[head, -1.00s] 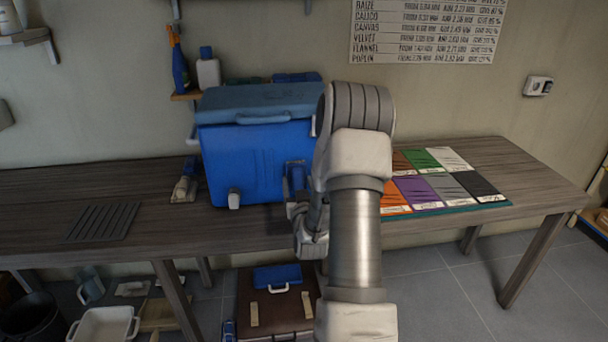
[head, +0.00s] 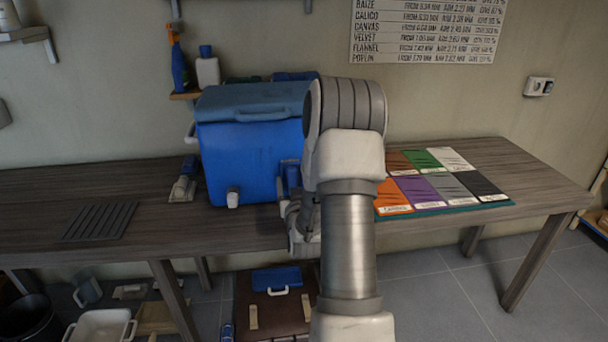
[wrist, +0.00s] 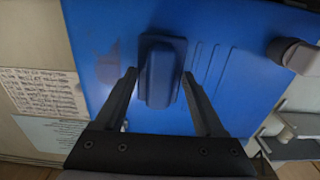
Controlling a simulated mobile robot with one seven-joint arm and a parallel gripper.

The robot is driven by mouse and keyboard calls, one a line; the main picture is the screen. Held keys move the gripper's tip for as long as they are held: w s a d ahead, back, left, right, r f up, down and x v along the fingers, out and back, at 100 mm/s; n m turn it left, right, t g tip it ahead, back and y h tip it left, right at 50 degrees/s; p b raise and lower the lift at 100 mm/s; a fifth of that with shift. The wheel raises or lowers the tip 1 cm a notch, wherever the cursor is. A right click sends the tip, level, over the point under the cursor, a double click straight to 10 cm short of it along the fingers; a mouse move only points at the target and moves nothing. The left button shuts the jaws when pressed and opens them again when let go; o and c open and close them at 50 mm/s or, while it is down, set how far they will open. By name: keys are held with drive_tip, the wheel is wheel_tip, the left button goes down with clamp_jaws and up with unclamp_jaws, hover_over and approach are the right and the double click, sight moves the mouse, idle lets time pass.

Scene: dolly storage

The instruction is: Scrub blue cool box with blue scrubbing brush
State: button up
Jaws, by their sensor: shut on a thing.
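The blue cool box (head: 245,155) stands on the table with its greyish-blue lid closed and a pale tap low on its front. Its blue wall fills much of the wrist view (wrist: 235,35). A dark smudge shows on that wall left of the brush. My gripper (wrist: 158,76) has its two fingers on either side of the blue scrubbing brush (wrist: 160,75) and is shut on it. The brush is at the wall; whether it touches cannot be told. In the head view, the brush (head: 291,174) is at the box's lower right front, partly hidden by my arm.
Fabric swatches (head: 420,195) lie on the table (head: 140,185) to the right. A slatted dark mat (head: 100,222) and a small blue and white item (head: 183,188) lie to the left. A spray bottle (head: 178,65) and a white bottle (head: 208,70) stand behind.

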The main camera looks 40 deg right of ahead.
drive_tip(key=shift+s+d, duration=0.45)
drive_tip(key=shift+d, duration=0.3)
drive_tip(key=shift+a, duration=0.1)
drive_tip(key=shift+w+a+b, duration=0.75)
drive_tip(key=shift+a+b, duration=0.15)
drive_tip(key=shift+a, duration=0.2)
drive_tip(key=shift+w+a, duration=0.25)
drive_tip(key=shift+a, duration=0.2)
drive_tip(key=s+d+b, duration=0.1)
drive_tip(key=s+d, duration=0.1)
drive_tip(key=d, duration=0.1)
drive_tip(key=shift+d+b, duration=0.15)
drive_tip(key=shift+b, duration=0.25)
